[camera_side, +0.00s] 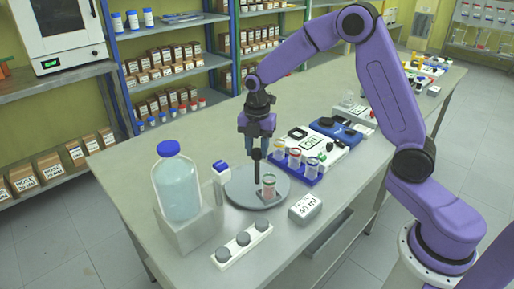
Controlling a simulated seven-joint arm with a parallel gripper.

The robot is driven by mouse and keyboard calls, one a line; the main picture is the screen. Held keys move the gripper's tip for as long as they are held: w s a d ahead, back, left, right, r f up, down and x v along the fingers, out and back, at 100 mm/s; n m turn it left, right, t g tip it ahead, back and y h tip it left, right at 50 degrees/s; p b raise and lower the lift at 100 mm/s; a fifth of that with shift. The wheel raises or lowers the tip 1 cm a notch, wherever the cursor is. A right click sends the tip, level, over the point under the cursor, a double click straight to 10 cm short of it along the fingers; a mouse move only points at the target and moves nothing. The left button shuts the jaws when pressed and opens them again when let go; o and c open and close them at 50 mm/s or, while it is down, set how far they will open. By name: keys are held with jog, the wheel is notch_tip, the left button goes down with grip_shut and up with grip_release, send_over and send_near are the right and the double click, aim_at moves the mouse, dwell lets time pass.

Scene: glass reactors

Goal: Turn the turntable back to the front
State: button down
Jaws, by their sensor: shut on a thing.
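The turntable (238,192) is a round grey disc lying flat on the bench, in the middle of the side view. A small glass vessel with a reddish rim and contents (268,187) stands on its front right part. A thin dark upright post (256,168) rises from the disc toward its back. My gripper (256,150) points straight down over the back of the disc and is shut on the top of this post. The fingertips are small and dark here, so the exact contact is hard to see.
A large blue-capped bottle (178,185) stands on a block at left, beside a small blue-topped container (221,173). A blue rack of vessels (297,167) is close at right. A white box marked 40 ml (305,209) and a white strip with grey knobs (241,245) are in front.

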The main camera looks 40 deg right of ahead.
jog(key=shift+r+n, duration=0.1)
jog(key=shift+n, duration=1.6)
jog(key=c, duration=0.7)
grip_release()
jog(key=shift+c, duration=0.2)
notch_tip(320, 180, up, 17)
jog(key=shift+r, duration=0.15)
jog(key=shift+s+a, duration=0.1)
